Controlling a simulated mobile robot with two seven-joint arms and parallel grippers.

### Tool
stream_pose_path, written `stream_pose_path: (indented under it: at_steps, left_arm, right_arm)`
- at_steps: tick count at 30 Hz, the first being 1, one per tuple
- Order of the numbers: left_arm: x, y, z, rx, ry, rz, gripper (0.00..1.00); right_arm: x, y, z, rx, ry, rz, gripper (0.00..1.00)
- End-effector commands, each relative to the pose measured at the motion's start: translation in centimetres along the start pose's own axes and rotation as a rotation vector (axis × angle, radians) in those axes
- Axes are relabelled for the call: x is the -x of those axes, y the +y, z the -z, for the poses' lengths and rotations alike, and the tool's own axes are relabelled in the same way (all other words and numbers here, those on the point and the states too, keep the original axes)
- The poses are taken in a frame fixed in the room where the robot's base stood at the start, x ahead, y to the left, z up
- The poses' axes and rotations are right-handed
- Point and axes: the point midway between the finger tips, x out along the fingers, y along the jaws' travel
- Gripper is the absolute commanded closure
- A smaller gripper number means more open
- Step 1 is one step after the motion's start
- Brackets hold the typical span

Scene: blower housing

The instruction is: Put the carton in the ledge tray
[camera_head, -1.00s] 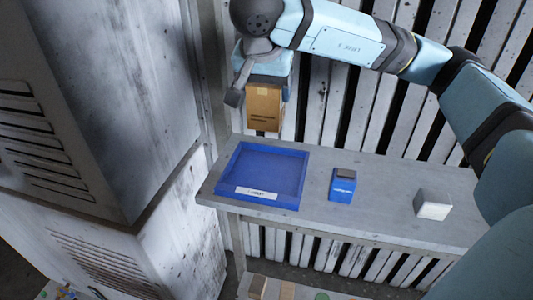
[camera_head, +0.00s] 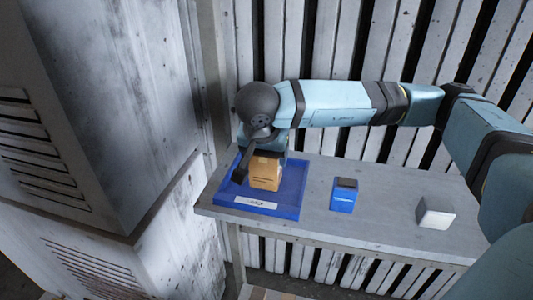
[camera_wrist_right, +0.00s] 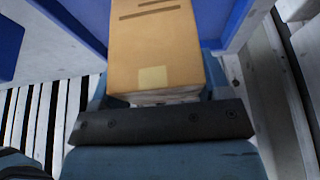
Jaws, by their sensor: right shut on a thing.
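The carton (camera_head: 265,172) is a small brown box with dark print. It is upright at the blue ledge tray (camera_head: 285,208), within its rim in the head view. I cannot tell whether its base touches the tray floor. My right gripper (camera_head: 262,157) is shut on the carton from above and behind. In the right wrist view the carton (camera_wrist_right: 155,45) fills the upper middle, against the gripper's dark bar, with blue tray walls (camera_wrist_right: 222,20) on either side. The tray's front has a white label. My left gripper is not in view.
The tray sits on the left end of a grey ledge (camera_head: 385,215). A blue box with a dark top (camera_head: 343,196) stands right of the tray, and a white-grey block (camera_head: 435,213) farther right. A large grey cabinet (camera_head: 100,110) stands close on the left. Slatted wall lies behind.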

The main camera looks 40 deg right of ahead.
Motion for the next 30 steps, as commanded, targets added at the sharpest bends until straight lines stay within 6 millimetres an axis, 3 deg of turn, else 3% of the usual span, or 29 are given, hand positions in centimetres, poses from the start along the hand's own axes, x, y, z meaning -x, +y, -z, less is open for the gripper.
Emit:
stream_pose_path:
  at_steps: [5, 6, 9, 21, 30]
  left_arm:
    - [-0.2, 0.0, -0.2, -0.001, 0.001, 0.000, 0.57]
    - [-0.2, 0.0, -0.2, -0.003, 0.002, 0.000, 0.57]
    - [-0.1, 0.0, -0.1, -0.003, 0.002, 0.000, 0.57]
    - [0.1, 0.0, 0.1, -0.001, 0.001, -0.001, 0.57]
    - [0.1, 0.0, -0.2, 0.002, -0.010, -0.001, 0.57]
  right_arm:
    - [-0.3, 0.0, -0.1, 0.000, 0.000, 0.000, 0.60]
    - [-0.3, 0.0, -0.1, 0.000, 0.000, 0.000, 0.28]
    - [-0.2, 0.0, -0.1, 0.000, 0.000, 0.000, 0.05]
    - [0.6, -0.1, 0.1, 0.001, 0.000, 0.002, 0.04]
    - [6.7, -0.1, 0.1, 0.002, 0.002, 0.005, 0.04]
